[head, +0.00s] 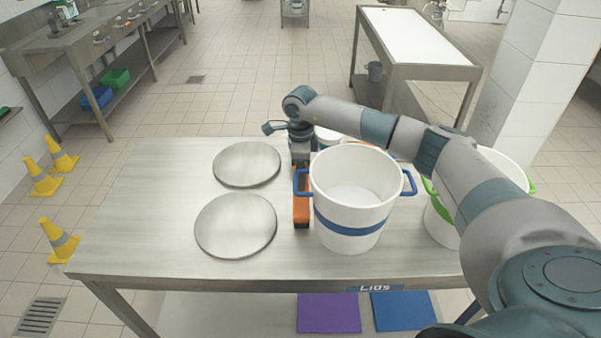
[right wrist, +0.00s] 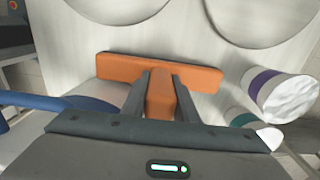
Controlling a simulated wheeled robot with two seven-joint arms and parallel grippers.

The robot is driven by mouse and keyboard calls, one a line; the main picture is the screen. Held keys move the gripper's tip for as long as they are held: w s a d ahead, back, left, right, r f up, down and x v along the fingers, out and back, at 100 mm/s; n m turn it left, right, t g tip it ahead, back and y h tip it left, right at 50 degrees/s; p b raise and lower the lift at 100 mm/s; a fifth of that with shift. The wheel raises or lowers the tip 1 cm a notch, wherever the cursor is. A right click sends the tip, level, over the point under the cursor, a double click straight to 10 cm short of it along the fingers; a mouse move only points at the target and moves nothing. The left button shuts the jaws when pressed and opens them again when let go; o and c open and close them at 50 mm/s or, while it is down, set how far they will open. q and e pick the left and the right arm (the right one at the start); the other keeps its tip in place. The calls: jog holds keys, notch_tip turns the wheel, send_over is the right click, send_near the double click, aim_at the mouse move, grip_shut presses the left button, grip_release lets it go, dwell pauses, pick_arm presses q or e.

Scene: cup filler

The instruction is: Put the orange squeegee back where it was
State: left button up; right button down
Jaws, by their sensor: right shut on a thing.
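The orange squeegee (head: 301,208) is at the middle of the steel table (head: 150,215), just left of the white bucket with blue handles (head: 350,205). My right gripper (head: 301,157) reaches down behind the bucket's left side. In the right wrist view the gripper (right wrist: 161,82) is shut on the handle of the squeegee (right wrist: 205,78), with one finger on each side and the long orange head across beyond the fingertips. I cannot tell whether the head touches the table. My left gripper is not in view.
Two round metal lids (head: 246,164) (head: 236,225) lie left of the squeegee. A white bucket with green handles (head: 440,220) stands at the right, partly behind my arm. White containers with purple and green bands (right wrist: 262,85) are close by in the wrist view. The table's left end is clear.

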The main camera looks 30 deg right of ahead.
jog(key=shift+f, duration=0.2)
jog(key=c, duration=1.4)
grip_release()
jog(key=shift+r, duration=0.15)
jog(key=shift+r, duration=0.1)
jog(key=shift+r+b, duration=0.35)
notch_tip(320, 180, up, 10)
jog(key=b, duration=0.4)
jog(key=shift+r, duration=0.6)
